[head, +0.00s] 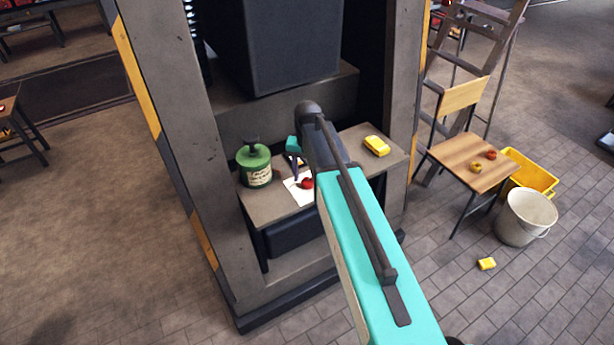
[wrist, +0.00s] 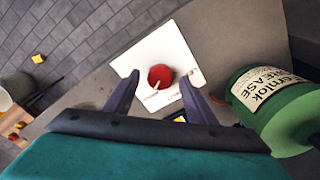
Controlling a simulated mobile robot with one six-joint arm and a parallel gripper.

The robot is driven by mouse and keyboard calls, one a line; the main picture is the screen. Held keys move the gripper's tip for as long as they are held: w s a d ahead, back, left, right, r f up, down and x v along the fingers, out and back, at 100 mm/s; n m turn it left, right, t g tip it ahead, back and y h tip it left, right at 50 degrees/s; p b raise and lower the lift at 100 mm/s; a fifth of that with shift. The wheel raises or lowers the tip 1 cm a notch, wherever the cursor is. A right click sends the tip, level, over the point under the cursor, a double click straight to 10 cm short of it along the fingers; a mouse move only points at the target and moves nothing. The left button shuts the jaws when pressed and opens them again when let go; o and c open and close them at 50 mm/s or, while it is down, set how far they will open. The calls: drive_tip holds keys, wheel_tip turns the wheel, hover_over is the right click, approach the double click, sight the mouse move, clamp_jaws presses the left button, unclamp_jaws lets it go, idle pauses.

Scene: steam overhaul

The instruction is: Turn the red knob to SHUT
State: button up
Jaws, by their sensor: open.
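The red knob (wrist: 161,77) sits on a white plate (wrist: 148,50) on the grey bench, with a pale pointer mark on its lower left side. Small lettering on the plate is too small to read. In the wrist view, my gripper (wrist: 163,84) is open, with one dark finger on each side of the knob and a gap to both. I cannot tell how far above the plate the fingertips are. In the head view, the knob (head: 307,183) shows just beside my arm, which hides part of the plate (head: 298,190) and most of my gripper.
A green grease can (head: 255,165) stands on the bench left of the plate; in the wrist view it is close right of my gripper. A yellow object (head: 377,146) lies at the bench's right. A chair (head: 470,160) and a bucket (head: 526,217) stand further right. Frame posts flank the bench.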

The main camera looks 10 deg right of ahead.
drive_tip(key=shift+f, duration=0.4)
drive_tip(key=shift+c, duration=0.4)
drive_tip(key=c, duration=1)
drive_tip(key=shift+o, duration=0.2)
drive_tip(key=shift+n, duration=0.3)
drive_tip(key=n+b, duration=0.1)
drive_tip(key=n, duration=0.4)
drive_tip(key=shift+n, duration=0.3)
drive_tip(key=n, duration=0.5)
drive_tip(key=shift+n, duration=0.3)
